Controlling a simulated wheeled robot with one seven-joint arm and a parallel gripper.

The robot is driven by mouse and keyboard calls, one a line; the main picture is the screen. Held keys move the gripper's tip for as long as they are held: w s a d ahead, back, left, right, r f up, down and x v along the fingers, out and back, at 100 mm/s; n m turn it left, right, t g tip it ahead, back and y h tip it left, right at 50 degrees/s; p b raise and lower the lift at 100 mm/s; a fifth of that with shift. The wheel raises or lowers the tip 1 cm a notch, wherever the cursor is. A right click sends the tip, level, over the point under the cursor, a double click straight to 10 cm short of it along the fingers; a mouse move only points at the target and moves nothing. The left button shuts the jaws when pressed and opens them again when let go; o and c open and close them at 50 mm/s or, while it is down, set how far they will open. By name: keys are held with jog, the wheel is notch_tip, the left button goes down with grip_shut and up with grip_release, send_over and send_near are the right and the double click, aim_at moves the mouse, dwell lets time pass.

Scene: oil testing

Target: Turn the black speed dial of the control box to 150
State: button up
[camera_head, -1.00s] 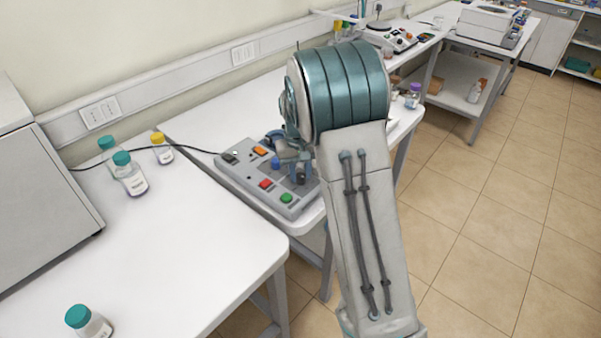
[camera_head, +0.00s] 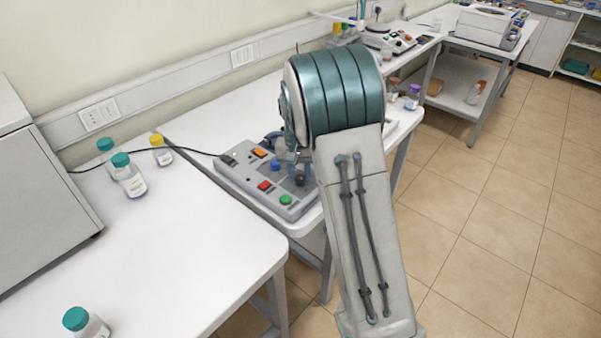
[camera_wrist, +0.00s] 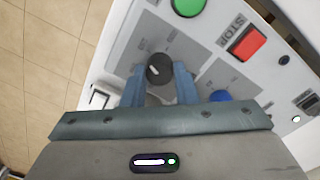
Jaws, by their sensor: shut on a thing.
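The control box (camera_head: 230,178) is a grey panel on the white table in the head view; its face (camera_wrist: 120,45) fills much of the wrist view. The black dial (camera_wrist: 159,68) has a white pointer mark and sits between the fingertips of my gripper (camera_wrist: 160,80). The two blue-grey fingers are shut on the dial from both sides. In the head view my arm hides part of the box. The number that the pointer faces is too small to read.
Close to the dial on the box are a blue knob (camera_wrist: 220,96), a red STOP button (camera_wrist: 248,44), a green button (camera_wrist: 188,6) and a white switch (camera_wrist: 99,98). An orange switch (camera_head: 259,152) shows in the head view. Capped bottles (camera_head: 131,178) stand on the left table.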

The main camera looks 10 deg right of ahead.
aim_at(298, 176)
jog(key=shift+w+r, duration=0.1)
jog(key=o, duration=1)
jog(key=r, duration=0.9)
jog(key=r+b, duration=0.1)
jog(key=r, duration=0.3)
jog(key=shift+a+r, duration=0.25)
jog(key=shift+r, duration=0.1)
jog(key=s+f+n+t, duration=0.1)
jog(key=s, duration=0.8)
jog(key=s+f+n+t, duration=0.1)
jog(key=s, duration=0.9)
jog(key=s+f+n+t, duration=0.1)
jog(key=s, duration=0.8)
jog(key=shift+s+d+f+n, duration=0.1)
jog(key=shift+s+d+n, duration=0.2)
jog(key=shift+n, duration=0.1)
